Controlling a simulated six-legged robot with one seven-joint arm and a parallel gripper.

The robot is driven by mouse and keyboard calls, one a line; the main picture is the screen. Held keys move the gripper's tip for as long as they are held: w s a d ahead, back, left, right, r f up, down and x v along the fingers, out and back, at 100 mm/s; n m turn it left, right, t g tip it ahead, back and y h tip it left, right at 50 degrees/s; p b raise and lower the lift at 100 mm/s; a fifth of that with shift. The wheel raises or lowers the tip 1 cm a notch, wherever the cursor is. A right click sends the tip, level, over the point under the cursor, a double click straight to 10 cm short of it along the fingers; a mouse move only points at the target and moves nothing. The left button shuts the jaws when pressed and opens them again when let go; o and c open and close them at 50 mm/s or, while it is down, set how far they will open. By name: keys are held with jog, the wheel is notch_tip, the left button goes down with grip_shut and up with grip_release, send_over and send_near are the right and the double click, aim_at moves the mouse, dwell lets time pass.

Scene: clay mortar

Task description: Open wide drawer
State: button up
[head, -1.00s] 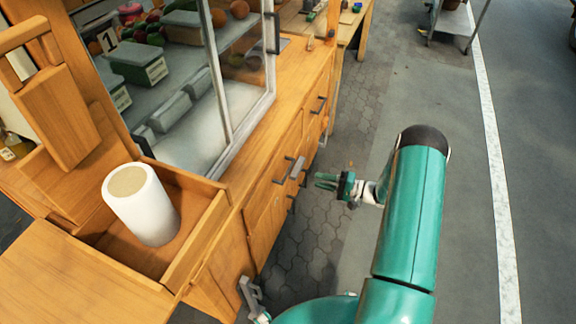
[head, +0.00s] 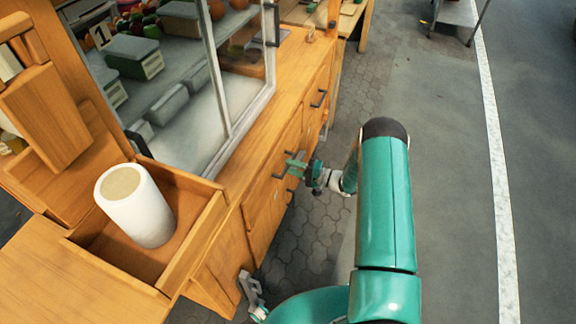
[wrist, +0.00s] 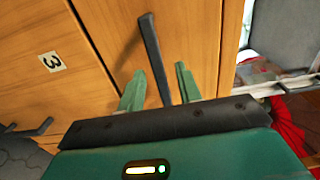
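The wooden cabinet front (head: 262,207) runs along the left in the head view, with several dark bar handles. My gripper (head: 299,165) is at one of these handles, near the middle of the front. In the wrist view a dark bar handle (wrist: 153,50) stands on a wooden panel (wrist: 190,30). Its lower end lies between the two green fingers of my gripper (wrist: 160,88). The fingers are apart, with gaps beside the bar, so the gripper is open. The panel looks closed. I cannot tell for sure which drawer it belongs to.
A white cylinder (head: 135,205) stands in an open wooden compartment (head: 190,255) at left. Another bar handle (head: 320,98) is farther along the front. A panel marked 3 (wrist: 52,62) adjoins at left in the wrist view.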

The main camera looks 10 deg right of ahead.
jog(key=shift+x, duration=1.05)
grip_shut()
jog(key=v, duration=2.7)
jog(key=shift+d, duration=0.2)
jog(key=shift+r, duration=0.1)
grip_release()
